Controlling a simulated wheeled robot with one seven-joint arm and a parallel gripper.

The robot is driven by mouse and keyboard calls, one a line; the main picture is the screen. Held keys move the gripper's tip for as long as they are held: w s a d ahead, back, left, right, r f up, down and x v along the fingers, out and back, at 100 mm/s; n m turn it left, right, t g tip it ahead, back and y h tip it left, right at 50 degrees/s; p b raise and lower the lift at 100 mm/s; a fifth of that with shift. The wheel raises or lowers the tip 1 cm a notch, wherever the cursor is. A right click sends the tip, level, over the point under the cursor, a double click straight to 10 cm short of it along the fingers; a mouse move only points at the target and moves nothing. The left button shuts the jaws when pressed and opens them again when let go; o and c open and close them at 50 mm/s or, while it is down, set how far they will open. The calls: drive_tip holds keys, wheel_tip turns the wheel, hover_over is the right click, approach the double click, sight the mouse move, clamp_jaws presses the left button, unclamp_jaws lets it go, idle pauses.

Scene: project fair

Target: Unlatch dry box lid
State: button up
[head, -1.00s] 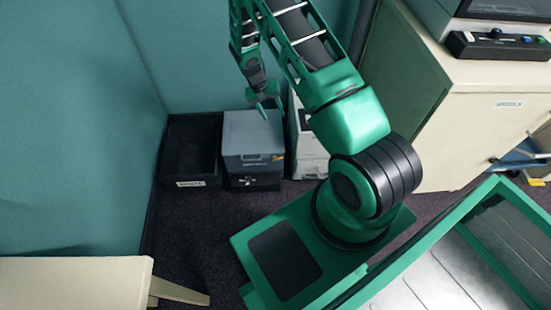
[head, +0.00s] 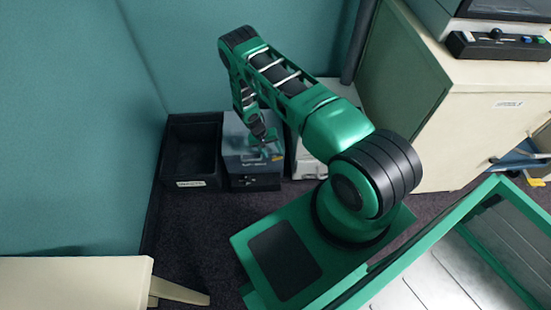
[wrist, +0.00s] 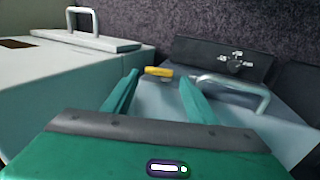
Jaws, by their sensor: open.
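The dry box (head: 238,132), grey-blue with a lid, stands on the floor by the back wall, partly hidden by my arm. In the wrist view its grey lid (wrist: 165,100) lies under my fingers, with a metal handle (wrist: 238,88) to the right. A yellow tab (wrist: 158,72) sits at the lid's far edge, just beyond my fingertips. A black part with a metal latch (wrist: 235,62) shows beyond the handle. My gripper (head: 266,145) is open and empty over the box; its two fingers also show apart in the wrist view (wrist: 158,82). I cannot tell whether they touch it.
A black open bin (head: 192,150) stands to the box's left. A white box (head: 310,158) stands close to its right; its lid and handle show in the wrist view (wrist: 82,32). A cream cabinet (head: 480,130) is at right, a pale table (head: 75,280) at lower left.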

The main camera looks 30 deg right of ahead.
sight(277, 159)
drive_tip(key=x, duration=0.5)
drive_tip(key=shift+d+f, duration=0.1)
drive_tip(key=shift+f, duration=0.25)
drive_tip(key=c, duration=0.8)
